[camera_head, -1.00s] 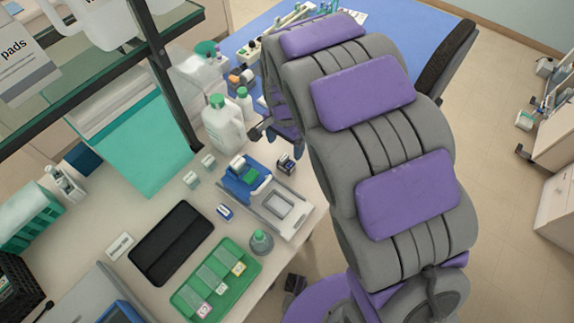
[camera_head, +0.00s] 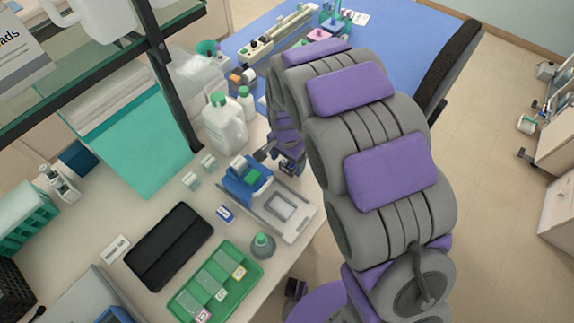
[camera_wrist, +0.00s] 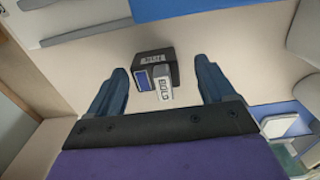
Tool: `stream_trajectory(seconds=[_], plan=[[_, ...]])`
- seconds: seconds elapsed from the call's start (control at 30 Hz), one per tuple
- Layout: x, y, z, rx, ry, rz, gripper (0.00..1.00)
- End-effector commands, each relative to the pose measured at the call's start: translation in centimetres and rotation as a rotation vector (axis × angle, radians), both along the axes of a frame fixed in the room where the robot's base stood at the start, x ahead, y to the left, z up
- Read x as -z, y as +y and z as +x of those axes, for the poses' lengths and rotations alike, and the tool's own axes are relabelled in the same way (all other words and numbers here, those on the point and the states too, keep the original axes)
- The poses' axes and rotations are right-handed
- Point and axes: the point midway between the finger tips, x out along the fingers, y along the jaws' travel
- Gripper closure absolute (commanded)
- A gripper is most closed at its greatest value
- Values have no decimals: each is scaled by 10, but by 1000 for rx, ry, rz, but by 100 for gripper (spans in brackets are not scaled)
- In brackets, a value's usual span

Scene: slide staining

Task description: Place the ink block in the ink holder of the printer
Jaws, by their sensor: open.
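The ink block (camera_wrist: 155,70), a small dark block with blue and white labelled faces, stands on the table in the wrist view. It sits between and beyond the two fingertips of my gripper (camera_wrist: 160,80), which is open and empty. The fingers do not appear to touch it. In the head view my gripper (camera_head: 276,158) is beside the printer (camera_head: 240,182), at its back right, and the block is mostly hidden there. The printer has a blue body and a flat grey frame. Its edge shows at the top of the wrist view (camera_wrist: 185,9). I cannot make out its ink holder clearly.
White bottles with green caps (camera_head: 224,122) stand close behind the printer. A small blue-and-white item (camera_head: 225,213) lies left of it. A green slide tray (camera_head: 255,272), a grey-green flask (camera_head: 262,245) and a black case (camera_head: 168,246) are in front. The table edge is near on the right.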

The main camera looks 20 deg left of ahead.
Motion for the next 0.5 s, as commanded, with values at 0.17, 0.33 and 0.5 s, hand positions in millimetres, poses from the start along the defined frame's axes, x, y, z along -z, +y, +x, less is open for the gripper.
stream_trajectory(seconds=[0.17,0.33,0.5], plan=[[-1,-2,0,1,1,2,28],[-1,-3,0,1,1,2,44],[-1,-1,0,1,1,0,60]])
